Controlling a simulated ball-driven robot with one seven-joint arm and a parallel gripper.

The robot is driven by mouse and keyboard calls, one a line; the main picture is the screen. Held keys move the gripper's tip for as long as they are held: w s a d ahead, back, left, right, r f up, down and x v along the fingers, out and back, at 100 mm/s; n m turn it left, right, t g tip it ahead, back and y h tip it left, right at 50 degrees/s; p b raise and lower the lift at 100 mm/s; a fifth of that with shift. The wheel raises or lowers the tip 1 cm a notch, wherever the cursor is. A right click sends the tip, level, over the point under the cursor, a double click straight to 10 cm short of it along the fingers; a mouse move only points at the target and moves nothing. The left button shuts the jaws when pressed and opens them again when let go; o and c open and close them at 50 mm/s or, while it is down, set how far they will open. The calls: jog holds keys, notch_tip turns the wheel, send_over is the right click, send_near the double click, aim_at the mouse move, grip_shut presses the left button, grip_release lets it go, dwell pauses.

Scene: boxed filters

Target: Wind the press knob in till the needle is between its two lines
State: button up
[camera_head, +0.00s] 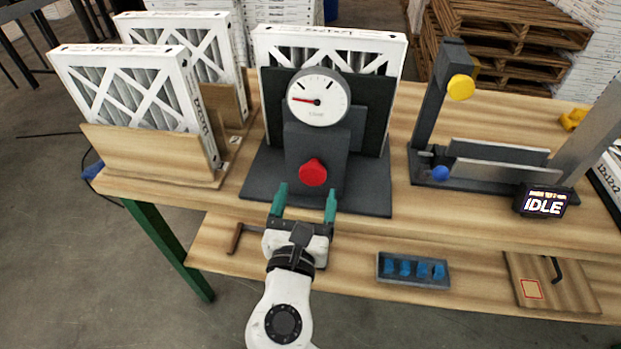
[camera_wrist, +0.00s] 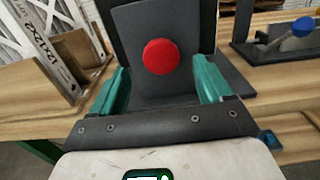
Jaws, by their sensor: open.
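The red press knob (camera_head: 313,172) sits on the front of the dark grey press (camera_head: 318,140). Above it is a white dial (camera_head: 318,97) with a red needle pointing left and dark marks near its upper edge; the needle lies to the left of those marks. A boxed filter (camera_head: 330,46) stands in the press behind the dial. My gripper (camera_head: 305,196) is open with green fingers, in front of and slightly below the knob. In the wrist view the red knob (camera_wrist: 161,57) appears between and beyond the fingertips, not touched by them.
Boxed filters (camera_head: 130,85) stand in wooden holders at left. At right is a dark fixture with a yellow knob (camera_head: 460,87), a blue knob (camera_head: 440,173) and a display (camera_head: 542,203) reading IDLE. A tray of blue pieces (camera_head: 413,270) lies on the lower shelf.

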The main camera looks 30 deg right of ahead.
aim_at(314, 177)
jog(key=shift+x, duration=2.25)
jog(key=c, duration=1)
jog(key=shift+m, duration=0.3)
jog(key=m, duration=0.2)
jog(key=m+b, duration=0.1)
jog(key=m, duration=0.1)
jog(key=shift+s+d+f+m, duration=0.1)
jog(key=shift+d+m, duration=0.05)
jog(key=shift+m, duration=0.15)
jog(key=m+b, duration=0.2)
jog(key=m, duration=0.2)
jog(key=shift+m, duration=0.4)
